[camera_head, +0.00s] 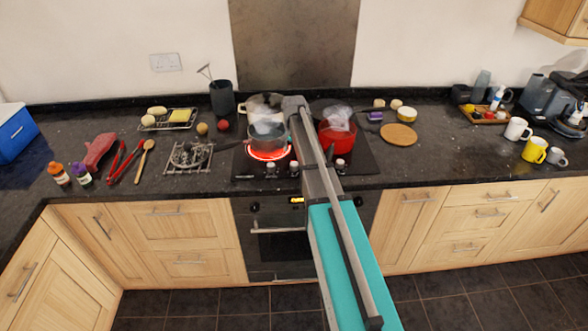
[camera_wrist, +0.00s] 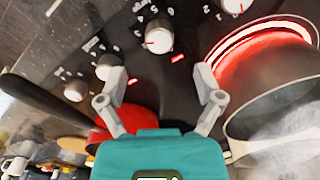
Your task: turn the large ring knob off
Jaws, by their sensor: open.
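The hob (camera_head: 360,168) has a row of white knobs along its front edge. The wrist view shows several: one (camera_wrist: 158,36) ahead between my fingertips, one (camera_wrist: 232,6) at the top right, and two (camera_wrist: 107,66) (camera_wrist: 75,91) to the left. Their labels are too small to read, so I cannot tell which is the large ring knob. The large ring (camera_head: 267,154) glows red under a pot, and its glow shows in the wrist view (camera_wrist: 250,38). My gripper (camera_wrist: 160,75) is open and empty above the hob, apart from the knobs. The arm hides it in the head view.
A steaming pot (camera_wrist: 275,110) stands close to my right finger. A red pan (camera_head: 338,135) is on the hob's right side, with a dark handle. Red lights (camera_wrist: 180,58) glow near the knobs. A utensil pot (camera_head: 222,98) stands at the back left.

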